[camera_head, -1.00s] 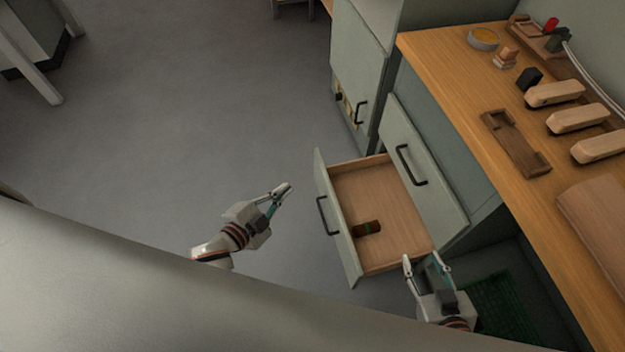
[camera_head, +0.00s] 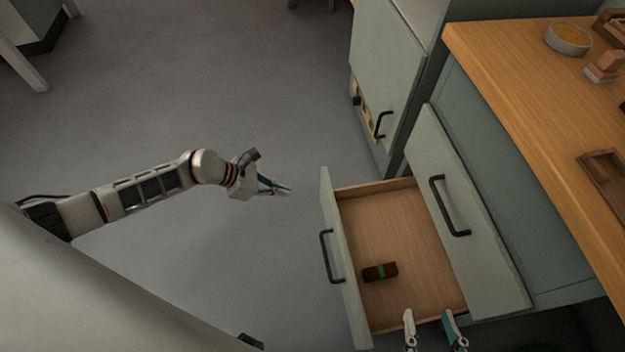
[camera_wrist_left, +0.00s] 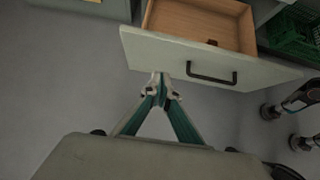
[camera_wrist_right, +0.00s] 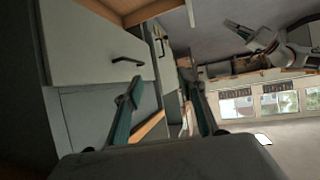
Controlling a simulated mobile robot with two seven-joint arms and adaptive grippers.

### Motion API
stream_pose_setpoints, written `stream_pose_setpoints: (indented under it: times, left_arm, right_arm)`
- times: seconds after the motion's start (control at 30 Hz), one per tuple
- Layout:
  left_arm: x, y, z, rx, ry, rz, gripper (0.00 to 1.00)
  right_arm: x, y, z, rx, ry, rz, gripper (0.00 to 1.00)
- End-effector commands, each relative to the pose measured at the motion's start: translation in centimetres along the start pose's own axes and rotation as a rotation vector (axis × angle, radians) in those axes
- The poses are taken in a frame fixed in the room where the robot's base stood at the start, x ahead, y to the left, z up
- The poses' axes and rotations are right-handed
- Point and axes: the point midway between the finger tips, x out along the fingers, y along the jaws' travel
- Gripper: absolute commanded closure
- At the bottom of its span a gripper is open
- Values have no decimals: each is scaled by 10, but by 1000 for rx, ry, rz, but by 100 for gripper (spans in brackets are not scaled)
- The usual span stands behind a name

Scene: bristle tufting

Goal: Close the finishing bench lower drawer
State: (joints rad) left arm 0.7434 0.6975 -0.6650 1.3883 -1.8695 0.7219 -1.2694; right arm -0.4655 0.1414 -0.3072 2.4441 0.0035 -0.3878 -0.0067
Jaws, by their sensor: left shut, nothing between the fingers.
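The lower drawer (camera_head: 344,262) of the finishing bench stands pulled out, its grey-green front with a dark handle (camera_head: 329,256) facing left.
The upper drawer front (camera_head: 465,215) overhangs the back of the lower drawer. The wooden benchtop (camera_head: 530,90) carries a round tin (camera_head: 568,39) and wooden blocks. A grey cabinet (camera_head: 385,70) stands behind. The floor left of the drawer is clear. A green crate (camera_wrist_left: 290,32) shows in the left wrist view.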

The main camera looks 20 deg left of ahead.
Motion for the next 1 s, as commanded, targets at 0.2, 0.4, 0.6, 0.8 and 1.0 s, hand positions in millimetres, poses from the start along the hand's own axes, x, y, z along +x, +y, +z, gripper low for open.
stream_pose_setpoints:
  times: [0.2, 0.4, 0.6, 0.8, 1.0]
  left_arm:
    - [31, -3, -3, -2, 2, -6, 100]
    - [72, -5, -6, -6, 4, -8, 100]
    - [106, -4, 1, -2, 1, -6, 100]
    - [120, 0, 24, 1, -3, 0, 100]
    - [126, -1, 30, 1, -2, 0, 100]
  right_arm:
    - [2, -4, -2, 28, 13, -7, 60]
    - [5, -12, -8, 83, 36, -21, 60]
    - [7, -30, -6, 201, 54, -48, 60]
    - [7, -32, -8, 224, 62, -53, 60]
    - [7, -34, -8, 238, 63, -57, 60]
